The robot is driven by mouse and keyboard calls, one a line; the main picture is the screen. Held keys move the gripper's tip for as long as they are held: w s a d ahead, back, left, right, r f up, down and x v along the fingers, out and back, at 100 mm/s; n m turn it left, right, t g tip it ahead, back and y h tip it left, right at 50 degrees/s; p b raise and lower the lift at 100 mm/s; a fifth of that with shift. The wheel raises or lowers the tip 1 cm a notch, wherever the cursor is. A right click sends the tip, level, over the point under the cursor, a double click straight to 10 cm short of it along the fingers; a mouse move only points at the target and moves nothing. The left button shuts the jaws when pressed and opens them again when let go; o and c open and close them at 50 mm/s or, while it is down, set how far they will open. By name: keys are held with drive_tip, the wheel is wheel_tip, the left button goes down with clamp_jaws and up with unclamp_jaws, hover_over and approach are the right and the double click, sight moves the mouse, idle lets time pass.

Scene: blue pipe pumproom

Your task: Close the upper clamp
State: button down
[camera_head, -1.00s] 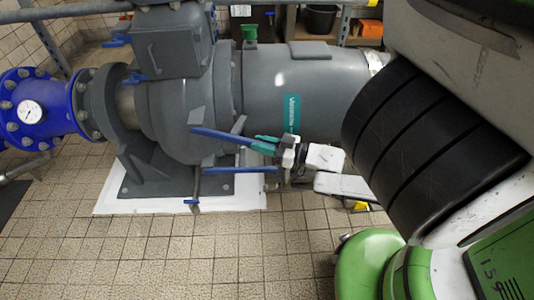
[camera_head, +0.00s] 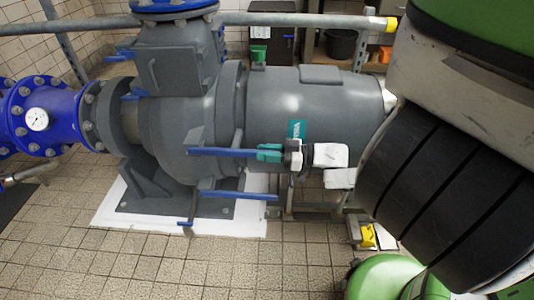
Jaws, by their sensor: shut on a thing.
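A blue lever bar (camera_head: 222,152) lies level in front of the grey pump. Its right end runs between the teal fingers of my gripper (camera_head: 268,152), which is shut on it. I take this bar as the upper clamp's handle. A second blue bar (camera_head: 238,196) is lower down, apart from my gripper and sloping slightly down to the right. A thin upright rod (camera_head: 196,190) stands near the bars, with a small blue handle (camera_head: 187,222) at its foot. Where the bars join the clamps is too small to make out.
The large grey pump (camera_head: 185,120) stands on a white-edged plinth (camera_head: 110,215). A blue flanged pipe (camera_head: 50,100) with a gauge (camera_head: 37,120) is on the left. A grey rail (camera_head: 290,20) crosses behind. The tiled floor (camera_head: 130,265) in front is clear.

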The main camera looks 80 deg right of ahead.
drive_tip(key=c, duration=1)
unclamp_jaws()
drive_tip(key=shift+c, duration=0.2)
drive_tip(key=shift+s, duration=0.15)
drive_tip(key=s+p, duration=0.2)
drive_tip(key=s, duration=0.8)
drive_tip(key=shift+s+d, duration=0.15)
drive_tip(key=shift+s, duration=0.15)
